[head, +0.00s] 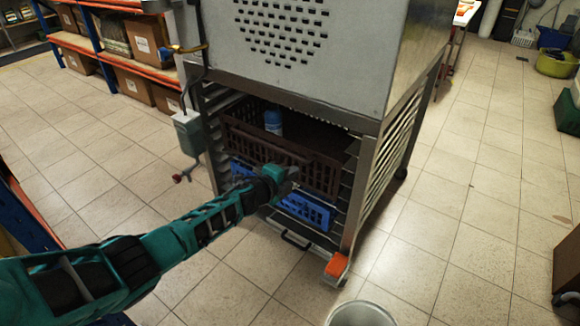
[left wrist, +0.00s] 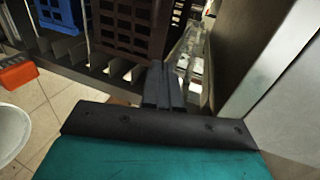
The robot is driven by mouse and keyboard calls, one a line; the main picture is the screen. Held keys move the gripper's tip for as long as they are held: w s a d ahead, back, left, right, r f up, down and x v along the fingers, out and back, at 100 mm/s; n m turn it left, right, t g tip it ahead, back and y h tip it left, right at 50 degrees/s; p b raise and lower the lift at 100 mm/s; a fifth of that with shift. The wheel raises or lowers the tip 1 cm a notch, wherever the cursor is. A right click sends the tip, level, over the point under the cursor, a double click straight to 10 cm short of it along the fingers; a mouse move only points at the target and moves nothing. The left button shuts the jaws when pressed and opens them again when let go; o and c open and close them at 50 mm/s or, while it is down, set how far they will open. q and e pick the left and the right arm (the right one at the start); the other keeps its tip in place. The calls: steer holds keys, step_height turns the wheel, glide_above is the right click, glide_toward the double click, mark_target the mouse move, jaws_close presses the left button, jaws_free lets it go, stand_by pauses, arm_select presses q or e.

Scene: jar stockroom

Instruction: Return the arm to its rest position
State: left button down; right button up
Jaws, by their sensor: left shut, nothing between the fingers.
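My left arm reaches in from the lower left of the head view, stretched out toward the metal rack cabinet. My left gripper (head: 292,176) is at the cabinet's open front, close to the brown crate (head: 318,174). In the left wrist view the gripper's fingers (left wrist: 163,84) are together with nothing between them. The brown crate also shows just past the fingertips in that view (left wrist: 125,22); I cannot tell whether they touch it. My right gripper is in neither view.
A blue crate (head: 304,209) sits below the brown one. A white-blue bottle (head: 273,122) stands in the brown crate. The cabinet's metal housing (head: 300,50) is above. A grey bin (head: 362,315) stands at the bottom. Shelves with boxes (head: 134,85) line the left.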

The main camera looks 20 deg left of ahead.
arm_select(q)
steer(key=shift+s, duration=0.25)
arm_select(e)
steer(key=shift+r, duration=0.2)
arm_select(q)
steer(key=s+d+n+g+y+p, duration=0.1)
steer(key=s+d+n+p, duration=0.4)
steer(key=s, duration=0.6)
steer(key=s+n+g+p, duration=0.1)
steer(key=s+n+p, duration=0.1)
steer(key=s+n, duration=0.75)
steer(key=s+a+r+n+p, duration=0.1)
steer(key=s+r+n, duration=0.1)
steer(key=s, duration=0.5)
steer(key=s+r+n+g+y+p, duration=0.1)
steer(key=s+r+n+p, duration=0.1)
steer(key=s, duration=0.5)
steer(key=shift+a+r, duration=0.4)
steer(key=shift+r, duration=0.15)
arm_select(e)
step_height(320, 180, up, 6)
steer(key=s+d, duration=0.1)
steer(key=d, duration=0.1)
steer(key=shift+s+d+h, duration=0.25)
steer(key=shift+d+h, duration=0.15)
